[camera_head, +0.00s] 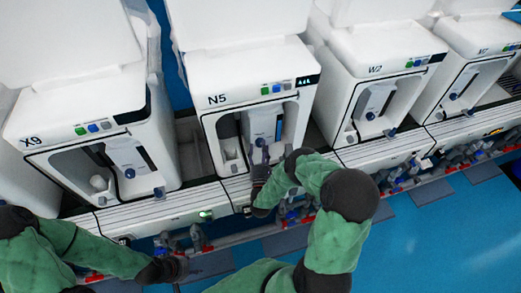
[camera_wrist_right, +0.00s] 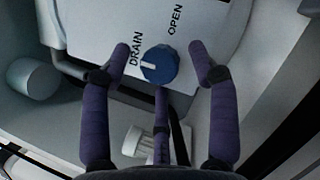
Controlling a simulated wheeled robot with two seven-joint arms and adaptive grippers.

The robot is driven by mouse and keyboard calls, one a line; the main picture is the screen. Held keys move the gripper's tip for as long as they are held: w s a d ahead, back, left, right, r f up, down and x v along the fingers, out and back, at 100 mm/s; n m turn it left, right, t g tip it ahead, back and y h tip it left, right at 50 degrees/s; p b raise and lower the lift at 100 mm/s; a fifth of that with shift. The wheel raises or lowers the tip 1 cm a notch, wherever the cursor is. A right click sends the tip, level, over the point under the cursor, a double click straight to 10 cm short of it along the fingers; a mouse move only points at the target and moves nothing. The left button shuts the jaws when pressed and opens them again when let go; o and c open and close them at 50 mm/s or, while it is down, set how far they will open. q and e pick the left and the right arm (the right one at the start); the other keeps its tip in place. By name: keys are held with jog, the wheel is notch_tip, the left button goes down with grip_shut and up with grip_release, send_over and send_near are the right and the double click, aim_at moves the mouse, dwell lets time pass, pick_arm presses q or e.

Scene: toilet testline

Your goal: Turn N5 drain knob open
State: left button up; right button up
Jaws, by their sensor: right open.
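The N5 unit (camera_head: 222,77) stands in the middle of the head view, white with an open front bay. Its blue drain knob (camera_wrist_right: 158,65) is clear in the right wrist view, on a pale panel marked DRAIN and OPEN. The knob's white mark points left, beside the word DRAIN. My right gripper (camera_wrist_right: 161,50) is open, with one finger on each side of the knob and a visible gap to both.
Similar units X9 (camera_head: 72,112) and W2 (camera_head: 362,75) flank N5. A white cylinder (camera_wrist_right: 32,78) sits left of the panel, and a white fitting (camera_wrist_right: 136,140) lies below the knob. Pipes and valves (camera_head: 295,212) run below the units. Blue floor (camera_head: 440,235) is open at the right.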

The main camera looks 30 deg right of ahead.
jog(key=shift+c, duration=0.2)
jog(key=c, duration=1.1)
jog(key=shift+o, duration=0.2)
